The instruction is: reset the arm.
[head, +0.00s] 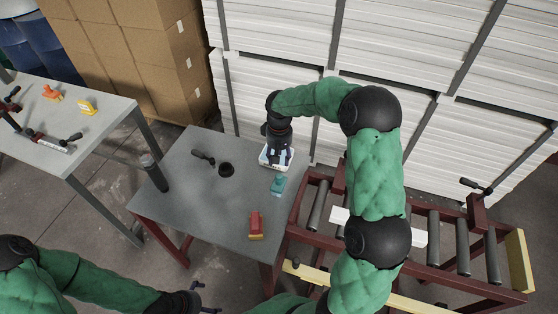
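My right arm reaches over the small grey table (190,205) and bends back to the left. My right gripper (277,157) points down at a white and blue object (264,160) near the table's far right corner. The gripper covers much of this object, and I cannot tell whether the fingers hold it. My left arm comes in low from the left. My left gripper (206,297) is at the bottom edge in front of the table, with its fingers apart and nothing visible between them.
On the table are a teal item (277,185), a red and yellow item (256,226), a black round piece (226,169) and a dark cylinder (155,173). A roller conveyor (463,246) bears a white board (420,236) at right. Stacked white boards (390,40) stand behind.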

